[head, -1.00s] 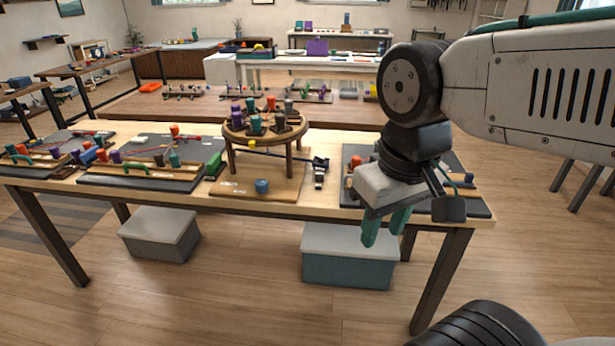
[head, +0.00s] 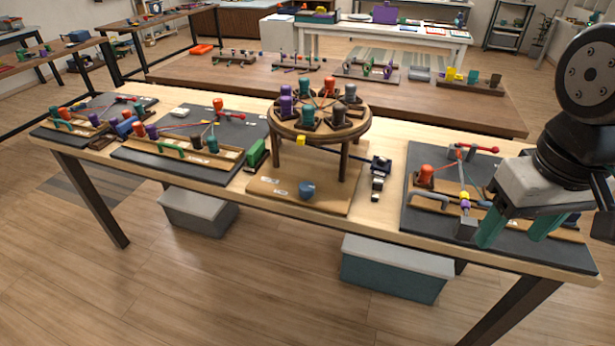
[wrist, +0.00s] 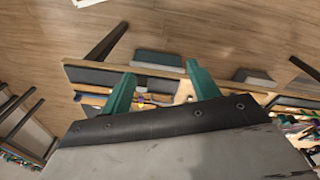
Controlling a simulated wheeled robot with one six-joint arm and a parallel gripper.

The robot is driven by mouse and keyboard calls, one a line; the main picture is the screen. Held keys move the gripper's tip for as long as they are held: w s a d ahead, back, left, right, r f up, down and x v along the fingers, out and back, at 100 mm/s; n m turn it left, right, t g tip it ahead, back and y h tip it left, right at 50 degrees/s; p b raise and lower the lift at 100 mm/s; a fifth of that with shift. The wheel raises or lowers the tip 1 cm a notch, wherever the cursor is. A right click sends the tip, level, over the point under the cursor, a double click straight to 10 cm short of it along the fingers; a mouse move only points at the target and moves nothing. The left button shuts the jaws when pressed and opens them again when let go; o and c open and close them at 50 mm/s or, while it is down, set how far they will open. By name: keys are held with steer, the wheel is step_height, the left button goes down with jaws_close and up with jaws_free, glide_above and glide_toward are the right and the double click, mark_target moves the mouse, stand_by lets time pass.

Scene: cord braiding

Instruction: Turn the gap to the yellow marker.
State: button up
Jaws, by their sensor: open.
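A round wooden braiding stand (head: 345,135) on legs stands on a wooden base (head: 330,200) in the middle of the table. Purple, teal, orange and grey bobbins sit around its top. A small yellow marker (head: 301,141) shows at the stand's front left, just below the rim. Which space between bobbins is the gap is hard to tell. A blue knob (head: 307,190) sits on the base's front. My gripper (head: 517,238) is open and empty, with teal fingers, in front of the table's right end, well right of the stand. Its fingers also show in the wrist view (wrist: 158,90).
A dark board (head: 415,215) with an orange bobbin and a red-ended lever lies at the right. Two more boards with bobbins lie at the left, and a green block (head: 256,154) stands near the stand. Grey bins (head: 395,270) are under the table.

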steer(key=w+d+f+n+g+h, duration=0.2)
steer(key=w+f+n+h, duration=0.1)
steer(key=w+n+h, duration=0.65)
steer(key=n+t, duration=1.5)
steer(key=n, duration=0.2)
glide_above(304, 194)
steer(key=s+d, duration=0.4)
steer(key=d, duration=0.1)
step_height(304, 194, down, 16)
steer(key=a+f+n+t+y, duration=0.1)
steer(key=a+f, duration=0.1)
steer(key=a+f+n+t+y, duration=0.1)
steer(key=a+f+n, duration=0.1)
steer(key=s+a+f+n+t+y, duration=0.1)
steer(key=a+n, duration=0.1)
steer(key=shift+a+f+y, duration=0.35)
steer(key=shift+f, duration=0.05)
steer(key=shift+w, duration=0.35)
steer(key=x, duration=0.7)
steer(key=shift+s, duration=0.1)
